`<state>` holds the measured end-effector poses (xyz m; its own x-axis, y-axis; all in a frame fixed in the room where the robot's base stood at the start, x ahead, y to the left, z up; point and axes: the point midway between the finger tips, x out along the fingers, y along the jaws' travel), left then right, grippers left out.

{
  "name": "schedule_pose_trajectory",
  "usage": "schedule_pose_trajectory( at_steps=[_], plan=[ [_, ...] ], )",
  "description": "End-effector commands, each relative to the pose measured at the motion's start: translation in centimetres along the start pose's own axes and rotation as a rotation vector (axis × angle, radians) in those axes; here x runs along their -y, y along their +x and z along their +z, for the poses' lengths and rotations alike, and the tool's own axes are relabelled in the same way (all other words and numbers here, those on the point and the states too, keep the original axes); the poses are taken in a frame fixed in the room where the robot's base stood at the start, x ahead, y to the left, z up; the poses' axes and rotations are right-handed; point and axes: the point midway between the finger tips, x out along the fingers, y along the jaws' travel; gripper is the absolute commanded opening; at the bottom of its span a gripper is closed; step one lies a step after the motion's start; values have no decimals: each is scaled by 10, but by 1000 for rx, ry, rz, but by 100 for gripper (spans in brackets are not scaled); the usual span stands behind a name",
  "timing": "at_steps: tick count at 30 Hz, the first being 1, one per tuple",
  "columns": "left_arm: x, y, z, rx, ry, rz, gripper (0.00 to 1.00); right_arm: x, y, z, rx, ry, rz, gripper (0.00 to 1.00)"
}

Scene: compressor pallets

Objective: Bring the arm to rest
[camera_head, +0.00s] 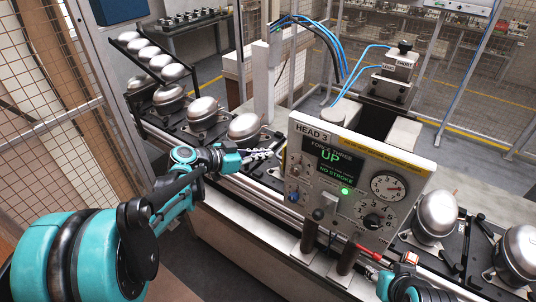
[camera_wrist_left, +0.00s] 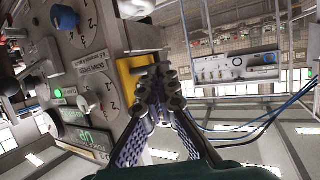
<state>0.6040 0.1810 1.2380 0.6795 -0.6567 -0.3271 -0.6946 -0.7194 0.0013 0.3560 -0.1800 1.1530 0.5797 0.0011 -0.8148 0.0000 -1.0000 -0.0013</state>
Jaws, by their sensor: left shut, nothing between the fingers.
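My left arm comes in from the left, teal and black. Its gripper (camera_head: 262,154) is shut and empty, its fingers pointing right, close to the left side of the grey HEAD 3 control panel (camera_head: 335,205) in the head view. In the left wrist view the two patterned fingers (camera_wrist_left: 158,88) are together with nothing between them. I cannot tell whether they touch the machine.
The panel has a lit green lamp (camera_head: 344,190), gauges and knobs. Domed compressors (camera_head: 203,112) stand on pallets along the conveyor at the left, and more (camera_head: 435,215) at the right. Blue hoses (camera_head: 340,55) run behind the panel. Mesh fencing (camera_head: 50,60) borders the left.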

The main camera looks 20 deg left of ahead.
Motion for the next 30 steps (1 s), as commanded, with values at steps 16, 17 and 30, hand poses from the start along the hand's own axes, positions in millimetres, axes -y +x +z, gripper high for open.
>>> schedule_pose_trajectory(
  at_steps=[16, 17, 30],
  plan=[
    [1, -99, 2, -2, -2, -7, 0, 0, 0, 0, 0, 0, 0, 40],
    [2, -100, 2, -2, -2, -7, 0, 0, 0, 0, 0, 0, 0, 40],
    [-97, -64, 94, 356, -277, -75, 0, 0, 38, 27, 0, 0, 0, 40]
  ],
)
